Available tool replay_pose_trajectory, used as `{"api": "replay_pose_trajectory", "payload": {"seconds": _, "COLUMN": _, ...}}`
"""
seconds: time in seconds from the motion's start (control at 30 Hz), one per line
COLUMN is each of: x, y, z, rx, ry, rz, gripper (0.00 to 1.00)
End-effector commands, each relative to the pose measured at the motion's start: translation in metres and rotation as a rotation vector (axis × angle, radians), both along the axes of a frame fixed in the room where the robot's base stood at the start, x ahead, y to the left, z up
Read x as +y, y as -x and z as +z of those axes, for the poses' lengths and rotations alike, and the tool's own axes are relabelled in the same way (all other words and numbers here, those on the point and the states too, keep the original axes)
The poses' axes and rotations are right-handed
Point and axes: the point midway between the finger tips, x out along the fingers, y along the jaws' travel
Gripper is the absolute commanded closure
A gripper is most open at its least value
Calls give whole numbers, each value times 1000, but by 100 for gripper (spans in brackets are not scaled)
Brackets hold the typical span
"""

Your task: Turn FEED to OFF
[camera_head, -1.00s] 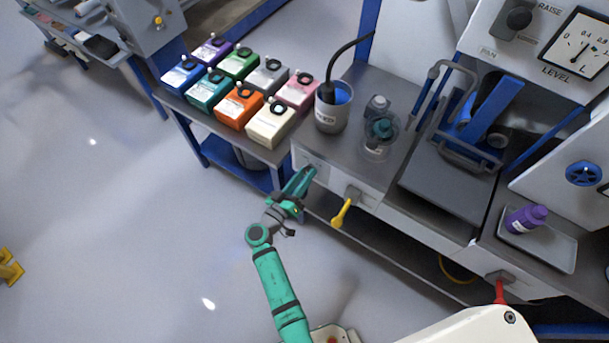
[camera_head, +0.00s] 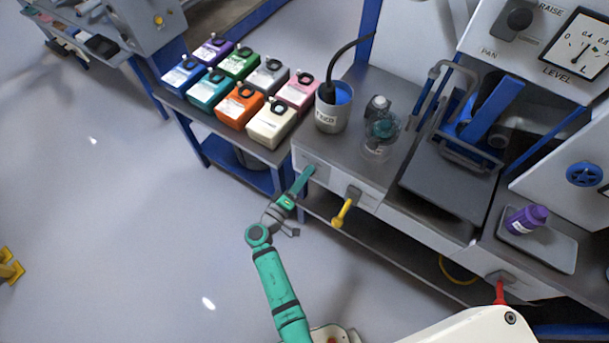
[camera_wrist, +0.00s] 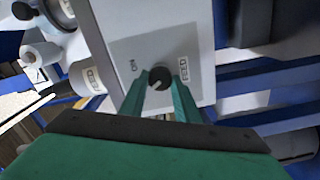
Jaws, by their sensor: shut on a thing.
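The FEED knob (camera_wrist: 159,78) is a small round black knob with a light mark, on a grey plate (camera_wrist: 130,55) on the bench's white front panel. No OFF word can be read in either view.
A yellow-handled valve (camera_head: 343,210) sticks out right of my gripper. A grey cup labelled FEED (camera_head: 332,108) and a clear jar (camera_head: 380,135) stand on the bench above. Several coloured boxes (camera_head: 238,106) fill the shelf at left.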

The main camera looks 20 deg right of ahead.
Motion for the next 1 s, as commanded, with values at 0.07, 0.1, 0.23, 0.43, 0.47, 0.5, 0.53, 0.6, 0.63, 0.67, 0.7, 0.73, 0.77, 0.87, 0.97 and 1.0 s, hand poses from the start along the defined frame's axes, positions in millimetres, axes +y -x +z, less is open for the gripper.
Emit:
{"api": "replay_pose_trajectory", "payload": {"seconds": 0.07, "x": 2, "y": 0, "z": -1, "rx": 6, "ry": 3, "rz": 5, "gripper": 93}}
{"api": "replay_pose_trajectory", "payload": {"seconds": 0.1, "x": 2, "y": 0, "z": -1, "rx": 6, "ry": 3, "rz": 5, "gripper": 93}}
{"api": "replay_pose_trajectory", "payload": {"seconds": 0.23, "x": 2, "y": 0, "z": -1, "rx": 7, "ry": 4, "rz": 5, "gripper": 93}}
{"api": "replay_pose_trajectory", "payload": {"seconds": 0.43, "x": 2, "y": 0, "z": -1, "rx": 7, "ry": 4, "rz": 5, "gripper": 62}}
{"api": "replay_pose_trajectory", "payload": {"seconds": 0.47, "x": 2, "y": 0, "z": -1, "rx": 7, "ry": 4, "rz": 5, "gripper": 54}}
{"api": "replay_pose_trajectory", "payload": {"seconds": 0.5, "x": 2, "y": 0, "z": -1, "rx": 6, "ry": 4, "rz": 4, "gripper": 52}}
{"api": "replay_pose_trajectory", "payload": {"seconds": 0.53, "x": 2, "y": 0, "z": -1, "rx": 6, "ry": 4, "rz": 4, "gripper": 52}}
{"api": "replay_pose_trajectory", "payload": {"seconds": 0.6, "x": 1, "y": 0, "z": -1, "rx": 6, "ry": 4, "rz": 4, "gripper": 52}}
{"api": "replay_pose_trajectory", "payload": {"seconds": 0.63, "x": 1, "y": 0, "z": -1, "rx": 6, "ry": 3, "rz": 3, "gripper": 52}}
{"api": "replay_pose_trajectory", "payload": {"seconds": 0.67, "x": 1, "y": 0, "z": 0, "rx": 5, "ry": 4, "rz": 2, "gripper": 52}}
{"api": "replay_pose_trajectory", "payload": {"seconds": 0.7, "x": 1, "y": 0, "z": 0, "rx": 5, "ry": 4, "rz": 2, "gripper": 52}}
{"api": "replay_pose_trajectory", "payload": {"seconds": 0.73, "x": 1, "y": 0, "z": 0, "rx": 5, "ry": 4, "rz": 2, "gripper": 52}}
{"api": "replay_pose_trajectory", "payload": {"seconds": 0.77, "x": 1, "y": 0, "z": 0, "rx": 5, "ry": 4, "rz": 2, "gripper": 52}}
{"api": "replay_pose_trajectory", "payload": {"seconds": 0.87, "x": 5, "y": 3, "z": -1, "rx": 5, "ry": 4, "rz": 2, "gripper": 52}}
{"api": "replay_pose_trajectory", "payload": {"seconds": 0.97, "x": 14, "y": 10, "z": -1, "rx": 6, "ry": 4, "rz": 4, "gripper": 52}}
{"api": "replay_pose_trajectory", "payload": {"seconds": 1.0, "x": 19, "y": 14, "z": -1, "rx": 6, "ry": 4, "rz": 4, "gripper": 52}}
